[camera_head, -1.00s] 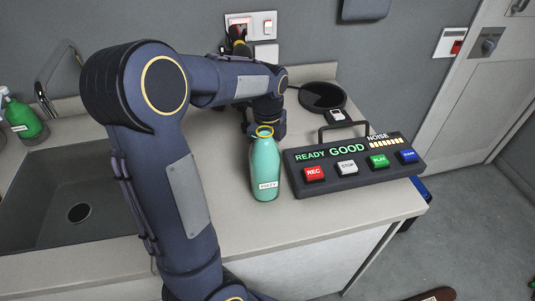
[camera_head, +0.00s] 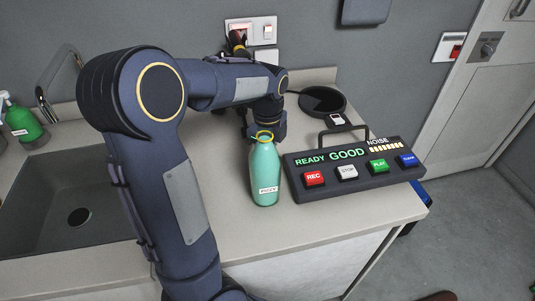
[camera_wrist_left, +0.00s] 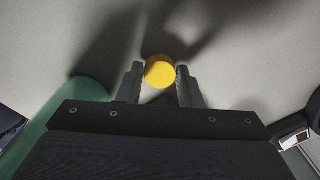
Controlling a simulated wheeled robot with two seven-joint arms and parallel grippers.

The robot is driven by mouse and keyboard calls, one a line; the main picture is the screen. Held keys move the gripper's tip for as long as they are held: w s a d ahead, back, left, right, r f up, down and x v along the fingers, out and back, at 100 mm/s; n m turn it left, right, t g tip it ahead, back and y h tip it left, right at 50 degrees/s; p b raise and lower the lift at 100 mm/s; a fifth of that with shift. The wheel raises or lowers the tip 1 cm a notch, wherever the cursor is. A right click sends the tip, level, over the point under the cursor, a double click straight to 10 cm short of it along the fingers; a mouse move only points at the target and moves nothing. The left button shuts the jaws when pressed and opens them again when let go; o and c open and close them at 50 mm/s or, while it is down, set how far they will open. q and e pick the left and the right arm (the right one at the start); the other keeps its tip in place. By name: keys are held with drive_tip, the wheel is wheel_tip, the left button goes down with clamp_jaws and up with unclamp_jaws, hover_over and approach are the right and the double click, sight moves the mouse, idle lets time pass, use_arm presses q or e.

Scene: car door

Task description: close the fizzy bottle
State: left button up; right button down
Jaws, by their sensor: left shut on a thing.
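The fizzy bottle (camera_head: 264,172) is teal-green, labelled and upright on the counter, with a yellow ring at its mouth in the head view. Its green side (camera_wrist_left: 62,115) shows blurred at the left of the left wrist view. A yellow round cap (camera_wrist_left: 159,72) sits between the fingers of my left gripper (camera_wrist_left: 160,84), which is shut on it, with pale counter beyond. The bottle stands beside the gripper in that view, not between its fingers. In the head view my left wrist is just behind the bottle's top; the fingers and the cap are hidden there. My right gripper is not in view.
A dark button panel (camera_head: 352,168) with a handle stands close right of the bottle. A round black plate (camera_head: 322,101) lies behind it. The counter in front of the bottle is clear.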

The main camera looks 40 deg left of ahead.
use_arm(q)
wheel_tip(320, 180, up, 9)
drive_tip(key=shift+p, duration=0.3)
